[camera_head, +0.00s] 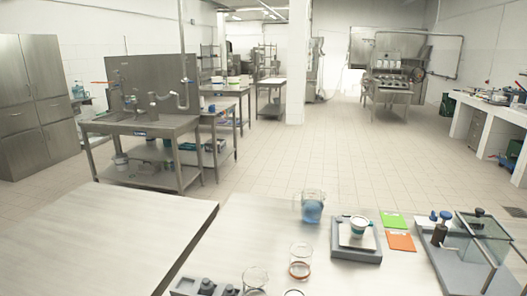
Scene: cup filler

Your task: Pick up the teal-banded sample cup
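A small whitish cup with a teal band (358,228) stands upright on the pan of a square grey scale-like device (357,252) on the near table, right of centre. A clear glass with a reddish-brown band (300,264) stands to its left and nearer. Another clear glass (255,277) stands at the bottom edge, partly cut off, with a further rim beside it. Neither of my grippers is in view.
A glass beaker with blue liquid (312,208) stands behind and left of the scale. Green (393,220) and orange (400,241) cards lie to its right. A grey apparatus with clear panels (470,250) stands at the right. The left tabletop (110,240) is bare.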

